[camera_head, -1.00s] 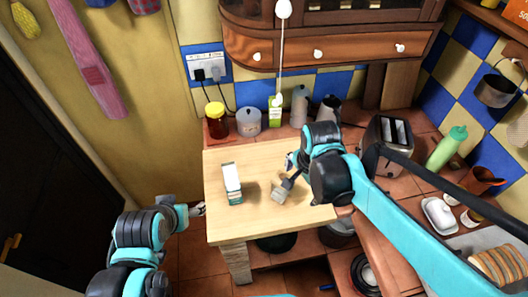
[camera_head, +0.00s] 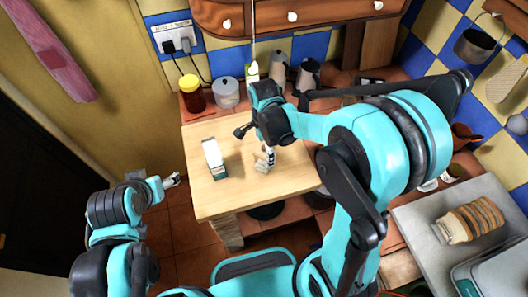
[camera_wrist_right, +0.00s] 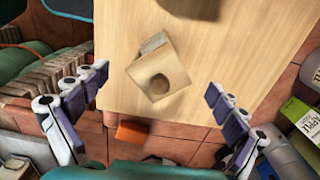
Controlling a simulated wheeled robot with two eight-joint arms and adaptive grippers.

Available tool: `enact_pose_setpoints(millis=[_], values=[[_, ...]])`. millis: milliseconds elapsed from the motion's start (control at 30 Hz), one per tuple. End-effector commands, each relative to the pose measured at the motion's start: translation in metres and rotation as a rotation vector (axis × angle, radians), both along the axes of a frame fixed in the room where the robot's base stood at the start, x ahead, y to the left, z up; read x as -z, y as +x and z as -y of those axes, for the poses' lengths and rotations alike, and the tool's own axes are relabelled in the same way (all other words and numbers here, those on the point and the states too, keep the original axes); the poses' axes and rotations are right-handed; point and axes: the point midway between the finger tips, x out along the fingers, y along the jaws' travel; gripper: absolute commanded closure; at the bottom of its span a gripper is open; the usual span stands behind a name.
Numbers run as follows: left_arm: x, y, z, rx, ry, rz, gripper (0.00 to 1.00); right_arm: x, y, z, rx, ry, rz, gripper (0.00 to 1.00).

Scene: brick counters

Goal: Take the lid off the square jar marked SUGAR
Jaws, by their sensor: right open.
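A small square jar with a pale wooden lid (camera_wrist_right: 160,72) stands on the light wooden table. The lid has a round dark knob (camera_wrist_right: 158,84) on top. In the head view the jar (camera_head: 261,163) is partly hidden by my right gripper (camera_head: 256,146), and no SUGAR marking can be read. My right gripper is above the jar, open and empty. In the right wrist view its fingers (camera_wrist_right: 158,86) are spread wide to either side of the lid, apart from it. My left gripper (camera_head: 173,180) is left of the table; its jaw state is unclear.
A white and green carton (camera_head: 214,158) stands left of the jar on the table (camera_head: 215,200). A red jar with a yellow lid (camera_head: 191,92), a grey pot (camera_head: 227,92) and metal jugs line the back counter. The table's front part is clear.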

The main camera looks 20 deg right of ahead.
Motion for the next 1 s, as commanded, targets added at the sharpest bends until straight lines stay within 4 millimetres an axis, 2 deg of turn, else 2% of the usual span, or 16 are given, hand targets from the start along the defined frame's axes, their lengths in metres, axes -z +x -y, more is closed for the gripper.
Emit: enact_pose_setpoints(millis=[200,367,400,767,867,1000], values=[[0.000,0.000,0.000,0.000,0.000,0.000,0.30,0.000,0.000,0.000,0.000,0.000,0.000,0.03],[0.000,0.000,0.000,0.000,0.000,0.000,0.30,0.000,0.000,0.000,-0.001,0.000,0.000,0.45],[0.000,0.000,0.000,0.000,0.000,0.000,0.30,0.000,0.000,0.000,-0.001,0.000,0.000,0.50],[-0.001,0.000,0.000,0.000,0.000,0.000,0.30,-0.001,0.000,0.000,-0.001,0.000,0.000,0.50],[-0.003,0.000,0.000,0.000,0.000,0.000,0.30,-0.007,0.000,0.000,-0.001,0.000,0.000,0.50],[-0.009,0.000,0.000,0.000,0.000,0.000,0.30,-0.025,0.000,0.000,-0.001,0.000,0.000,0.50]])
